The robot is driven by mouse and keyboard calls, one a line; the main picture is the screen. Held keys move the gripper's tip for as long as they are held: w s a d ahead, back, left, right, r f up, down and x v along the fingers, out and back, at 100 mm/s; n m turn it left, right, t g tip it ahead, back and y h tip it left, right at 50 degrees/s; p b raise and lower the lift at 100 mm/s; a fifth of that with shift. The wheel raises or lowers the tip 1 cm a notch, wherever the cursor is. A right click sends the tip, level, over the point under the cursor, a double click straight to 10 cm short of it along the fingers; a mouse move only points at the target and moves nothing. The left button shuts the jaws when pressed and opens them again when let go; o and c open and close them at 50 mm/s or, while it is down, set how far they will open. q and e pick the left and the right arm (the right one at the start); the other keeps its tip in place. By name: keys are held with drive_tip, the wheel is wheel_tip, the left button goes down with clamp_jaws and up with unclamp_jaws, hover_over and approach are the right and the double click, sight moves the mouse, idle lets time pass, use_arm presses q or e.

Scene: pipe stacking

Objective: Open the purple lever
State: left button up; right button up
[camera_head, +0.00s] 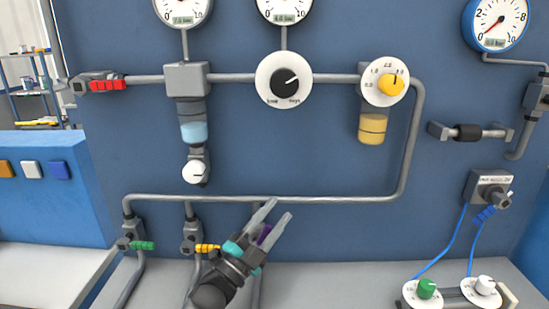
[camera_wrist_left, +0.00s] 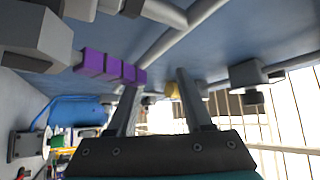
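The purple lever (camera_head: 264,233) shows only in part in the head view, behind the fingers of my left gripper. My left gripper (camera_head: 280,208) is open in front of the lower pipes, with its fingers pointing up and to the right. In the left wrist view the purple lever (camera_wrist_left: 108,66) is a ribbed handle at upper left, beside one finger. The space between the open fingers (camera_wrist_left: 157,80) holds nothing there. Whether a finger touches the lever I cannot tell. My right gripper is not in view.
A green lever (camera_head: 143,245) and a yellow lever (camera_head: 207,249) sit on pipes to the left. A horizontal pipe (camera_head: 330,199) runs just above the gripper. A red lever (camera_head: 108,85) is at upper left. Knobs (camera_head: 427,289) stand at lower right.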

use_arm(q)
wheel_tip(320, 180, up, 13)
drive_tip(key=p, duration=0.4)
drive_tip(key=shift+r, duration=0.2)
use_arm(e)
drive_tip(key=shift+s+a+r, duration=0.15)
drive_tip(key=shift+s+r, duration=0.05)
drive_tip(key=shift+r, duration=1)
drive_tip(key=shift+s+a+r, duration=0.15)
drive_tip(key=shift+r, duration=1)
